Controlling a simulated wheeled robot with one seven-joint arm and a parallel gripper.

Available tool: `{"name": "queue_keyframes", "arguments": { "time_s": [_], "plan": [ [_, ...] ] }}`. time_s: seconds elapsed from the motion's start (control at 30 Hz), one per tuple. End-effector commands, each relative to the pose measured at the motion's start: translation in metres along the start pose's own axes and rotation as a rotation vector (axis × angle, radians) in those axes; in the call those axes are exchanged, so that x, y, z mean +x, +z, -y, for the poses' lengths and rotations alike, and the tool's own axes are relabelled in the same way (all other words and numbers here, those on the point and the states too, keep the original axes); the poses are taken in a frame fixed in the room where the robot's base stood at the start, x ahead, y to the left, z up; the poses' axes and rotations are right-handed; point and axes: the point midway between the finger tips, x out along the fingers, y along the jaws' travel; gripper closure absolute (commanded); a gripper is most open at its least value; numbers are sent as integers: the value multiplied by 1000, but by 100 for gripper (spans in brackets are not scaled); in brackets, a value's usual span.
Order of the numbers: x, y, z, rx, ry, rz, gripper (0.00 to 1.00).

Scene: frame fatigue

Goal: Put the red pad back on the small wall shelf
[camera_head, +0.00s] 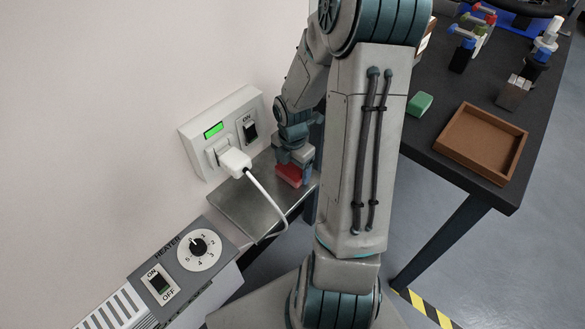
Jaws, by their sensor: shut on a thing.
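The red pad (289,174) is at the right part of the small wall shelf (238,203), a grey metal plate below the wall socket. My gripper (291,166) points down over the pad and is shut on it. The pad is at or just above the shelf's surface; I cannot tell whether it touches. My gripper and arm hide part of the pad and the shelf's right end.
A white plug (234,161) sits in the wall socket (200,145), its cable hanging across the shelf. A heater (170,270) is at lower left. On the dark table (440,110) are a brown tray (452,150), a green block (419,104) and several tools.

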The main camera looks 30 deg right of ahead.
Motion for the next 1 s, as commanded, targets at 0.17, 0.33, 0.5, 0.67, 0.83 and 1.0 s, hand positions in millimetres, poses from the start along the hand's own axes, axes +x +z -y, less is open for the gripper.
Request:
{"name": "queue_keyframes", "arguments": {
  "time_s": [0.17, 0.33, 0.5, 0.67, 0.83, 1.0],
  "plan": [
    [2, 0, 0, 0, 1, 1, 42],
    [2, 0, 0, 0, 1, 0, 2],
    [2, 0, 0, 0, 1, 0, 2],
    [4, 0, 0, 0, 1, 1, 2],
    [-11, 1, 0, 2, 3, 4, 2],
    [-55, 4, -5, 2, 5, 4, 2]
  ]
}}
